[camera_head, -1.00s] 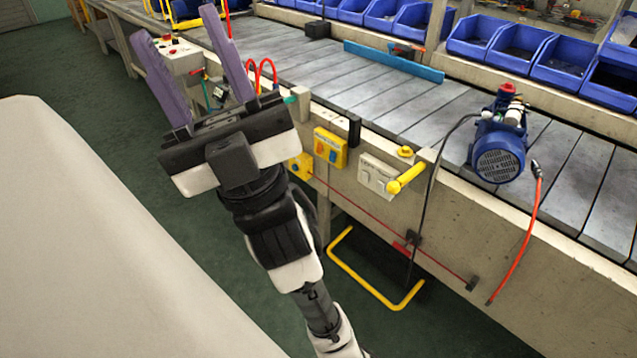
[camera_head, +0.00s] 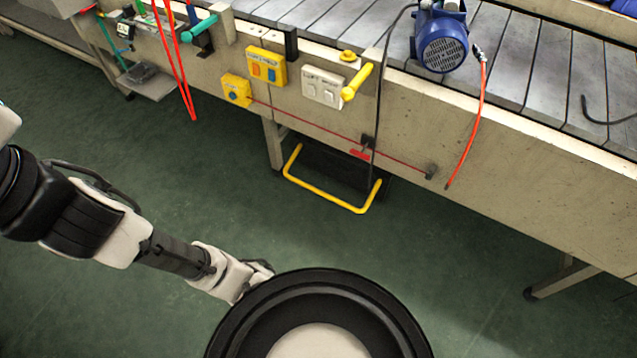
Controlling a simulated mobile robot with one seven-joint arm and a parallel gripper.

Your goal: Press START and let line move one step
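A yellow control box (camera_head: 267,67) with a blue and an orange button is on the front of the conveyor line. A pale switch box (camera_head: 323,87) with two light switches is to the right. Their lettering is too small to read, so I cannot tell which button is START. The conveyor (camera_head: 520,62) carries a blue pump (camera_head: 441,38).
A yellow handle (camera_head: 357,82) sticks out beside the pale box. A yellow foot bar (camera_head: 330,196) stands below the line. A black cable and red hoses (camera_head: 180,75) hang down the front. The green floor before the line is clear.

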